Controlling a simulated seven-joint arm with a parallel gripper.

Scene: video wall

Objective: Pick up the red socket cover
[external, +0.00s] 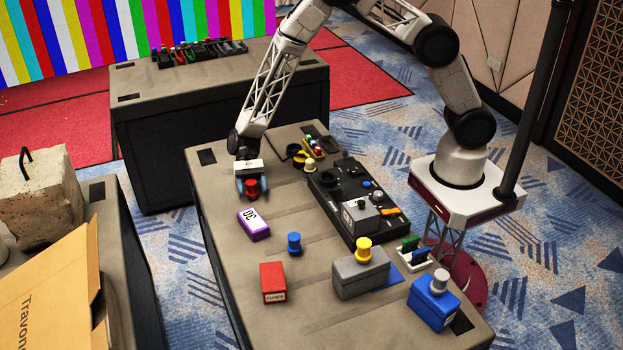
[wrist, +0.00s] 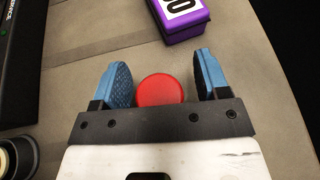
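The red socket cover (external: 251,187) is a small round cap on the grey table, near its far left side in the external view. In the wrist view the red socket cover (wrist: 159,90) shows as a red disc between my two blue fingers. My gripper (external: 252,187) points down over it. In the wrist view my gripper (wrist: 166,78) is open, with one finger on each side of the cap. The left finger is close to the cap, and whether it touches cannot be told. A clear gap shows on the right. The cap's lower edge is hidden by my gripper body.
A purple box (external: 253,224) lies just ahead of my gripper; it also shows in the wrist view (wrist: 182,18). A blue cap (external: 294,243), red box (external: 273,282), grey box (external: 361,273) and blue box (external: 433,304) stand nearer the camera. A black panel (external: 355,200) lies right.

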